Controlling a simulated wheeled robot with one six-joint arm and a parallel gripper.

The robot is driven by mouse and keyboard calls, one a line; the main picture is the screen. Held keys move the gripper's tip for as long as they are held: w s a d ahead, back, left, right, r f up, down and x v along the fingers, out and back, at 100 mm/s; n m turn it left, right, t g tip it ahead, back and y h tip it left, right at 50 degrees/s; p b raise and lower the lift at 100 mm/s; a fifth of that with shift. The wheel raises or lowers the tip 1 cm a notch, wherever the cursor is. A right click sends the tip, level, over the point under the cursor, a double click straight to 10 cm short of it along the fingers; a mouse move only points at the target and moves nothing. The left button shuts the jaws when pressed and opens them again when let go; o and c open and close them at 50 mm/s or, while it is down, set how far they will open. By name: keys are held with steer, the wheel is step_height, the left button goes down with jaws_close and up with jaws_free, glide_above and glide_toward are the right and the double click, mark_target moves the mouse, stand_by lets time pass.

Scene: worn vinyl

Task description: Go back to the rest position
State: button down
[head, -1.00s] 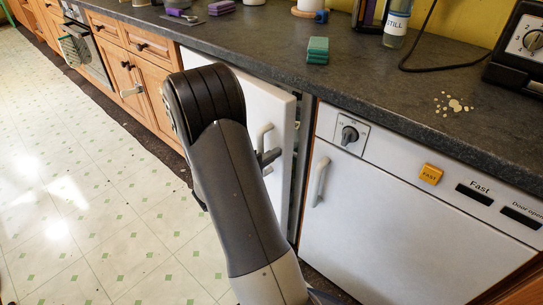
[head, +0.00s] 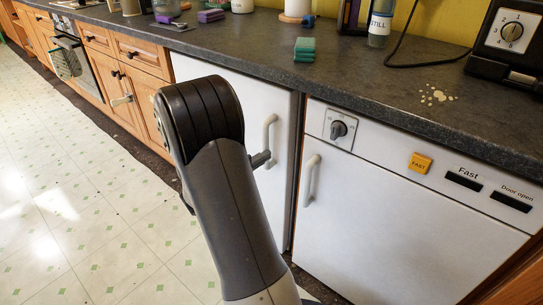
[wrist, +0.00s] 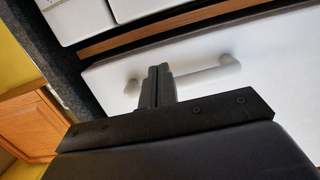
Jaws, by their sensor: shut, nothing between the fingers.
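My gripper (wrist: 158,82) is shut and empty; its two dark fingers lie together in the wrist view. In the head view its tip (head: 262,159) shows beside my arm, in front of the left white door (head: 245,100). The fingers overlap the door's white handle (wrist: 200,77) in the wrist view. The handle also shows in the head view (head: 269,135). I cannot tell whether the fingers touch the handle or door. The door looks closed, level with the unit beside it. My arm hides the lower left part of the door.
A second white appliance (head: 390,225) with a handle, a knob and a yellow "Fast" tag stands at right. The dark worktop (head: 350,75) above holds a green sponge stack (head: 304,49), a bottle (head: 380,25) and a black appliance (head: 510,40). Floor (head: 90,220) at left is clear.

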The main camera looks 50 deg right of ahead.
steer(key=a, duration=0.7)
steer(key=shift+s+a+p, duration=0.2)
steer(key=shift+p, duration=0.2)
steer(key=shift+d, duration=0.15)
